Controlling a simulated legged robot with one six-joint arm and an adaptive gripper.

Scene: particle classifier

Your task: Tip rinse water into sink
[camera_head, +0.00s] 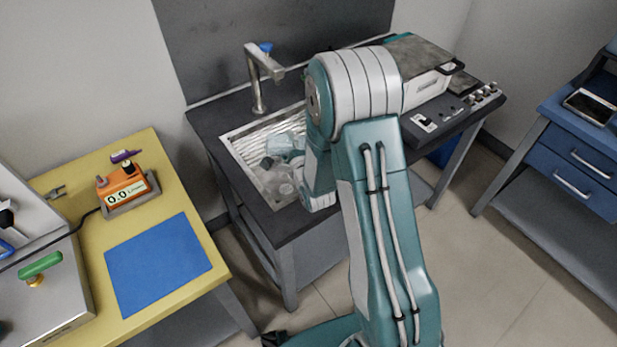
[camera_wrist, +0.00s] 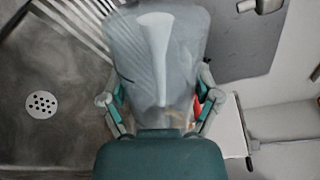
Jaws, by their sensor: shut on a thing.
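My gripper (camera_wrist: 161,98) is shut on a clear, greyish see-through vessel (camera_wrist: 155,50), with one finger on each side of it. A pale streak shows through the vessel's middle; I cannot tell whether it is water or a reflection. In the head view my gripper (camera_head: 283,152) is over the metal sink (camera_head: 236,140), partly hidden by my arm. A faint clear shape below it there is hard to make out. In the wrist view the sink's drain (camera_wrist: 41,104) lies left of the vessel, and the vessel appears beside it, not over it.
A faucet (camera_head: 258,78) rises behind the sink. A grey-topped box (camera_head: 425,85) and a dark panel with knobs (camera_head: 450,115) are at the right of the counter. A yellow table (camera_head: 170,170) at left holds an orange device (camera_head: 125,187) and a blue mat (camera_head: 158,262).

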